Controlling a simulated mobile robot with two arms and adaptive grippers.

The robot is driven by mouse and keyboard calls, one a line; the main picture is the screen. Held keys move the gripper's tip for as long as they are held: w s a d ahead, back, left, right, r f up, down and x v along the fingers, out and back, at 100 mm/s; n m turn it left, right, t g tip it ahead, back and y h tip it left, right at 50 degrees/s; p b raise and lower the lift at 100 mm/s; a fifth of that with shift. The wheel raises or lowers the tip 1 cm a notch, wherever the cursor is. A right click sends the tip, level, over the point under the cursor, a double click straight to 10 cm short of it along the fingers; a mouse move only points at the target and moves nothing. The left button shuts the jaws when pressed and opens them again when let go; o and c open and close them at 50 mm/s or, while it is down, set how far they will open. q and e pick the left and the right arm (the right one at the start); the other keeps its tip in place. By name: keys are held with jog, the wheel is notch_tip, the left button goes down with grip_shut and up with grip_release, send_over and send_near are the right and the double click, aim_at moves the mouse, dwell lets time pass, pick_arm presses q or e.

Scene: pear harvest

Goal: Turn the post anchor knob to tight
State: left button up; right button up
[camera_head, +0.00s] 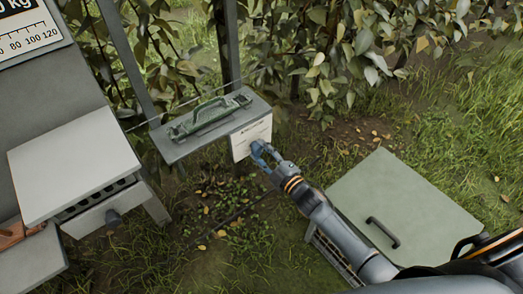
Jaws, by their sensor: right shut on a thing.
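My right gripper (260,151) is at this panel, shut on the post anchor knob. The fingers cover the knob, so its turn position cannot be read. My right arm reaches in from the lower right. My left gripper is not in view.
A green-lidded box (410,205) with a black handle stands at right. Leafy branches hang behind. Grass lies between.

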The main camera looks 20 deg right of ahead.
jog(key=shift+m+p, duration=0.3)
jog(key=shift+m, duration=1.4)
jog(key=shift+f, duration=0.1)
jog(key=o, duration=1.2)
jog(key=shift+s, duration=0.15)
jog(key=v, duration=1.2)
